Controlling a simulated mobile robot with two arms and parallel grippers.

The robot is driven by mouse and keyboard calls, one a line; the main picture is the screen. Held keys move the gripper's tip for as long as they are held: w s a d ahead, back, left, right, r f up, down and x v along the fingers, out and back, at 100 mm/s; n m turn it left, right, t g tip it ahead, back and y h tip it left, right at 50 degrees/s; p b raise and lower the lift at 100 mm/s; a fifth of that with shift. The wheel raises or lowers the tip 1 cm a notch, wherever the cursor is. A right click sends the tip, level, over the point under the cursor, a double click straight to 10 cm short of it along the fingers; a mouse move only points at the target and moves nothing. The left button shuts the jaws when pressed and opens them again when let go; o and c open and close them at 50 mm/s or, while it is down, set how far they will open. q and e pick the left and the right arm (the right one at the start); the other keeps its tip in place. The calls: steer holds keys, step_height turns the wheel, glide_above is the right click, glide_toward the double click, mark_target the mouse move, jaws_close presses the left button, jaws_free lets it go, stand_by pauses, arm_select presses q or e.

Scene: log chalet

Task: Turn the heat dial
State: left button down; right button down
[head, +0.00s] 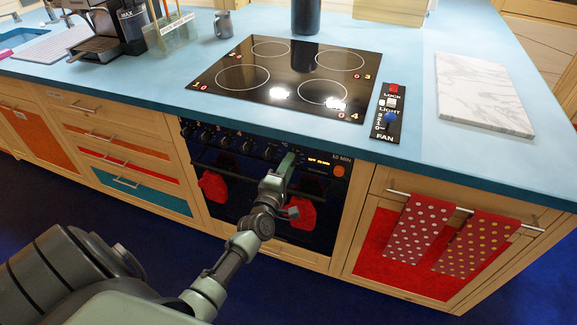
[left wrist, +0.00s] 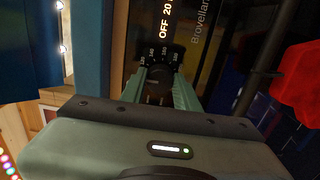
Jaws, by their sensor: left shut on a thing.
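The heat dial (left wrist: 158,88) is dark with pale numbers around it, on the black front of the oven (head: 225,205). In the left wrist view it sits between the fingers of my left gripper (left wrist: 158,98), which is shut on it. In the head view my left gripper (head: 288,163) reaches the right part of the oven's control panel (head: 215,135) and hides most of the dial. The dial's exact setting is too small to read. My right gripper is not in view.
A black cooktop (head: 290,75) is set in the blue counter (head: 200,50) above the oven. Red cloth-like shapes (head: 300,213) hang at the oven front. Dotted red towels (head: 418,230) hang on a rail at right. A marble board (head: 482,95) lies on the counter.

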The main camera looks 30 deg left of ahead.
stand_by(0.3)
arm_select(q)
steer(key=c, duration=1)
jaws_free()
steer(key=shift+c, duration=0.2)
steer(key=shift+s, duration=0.1)
steer(key=v, duration=0.7)
steer(key=shift+s, duration=0.3)
steer(key=shift+f, duration=0.1)
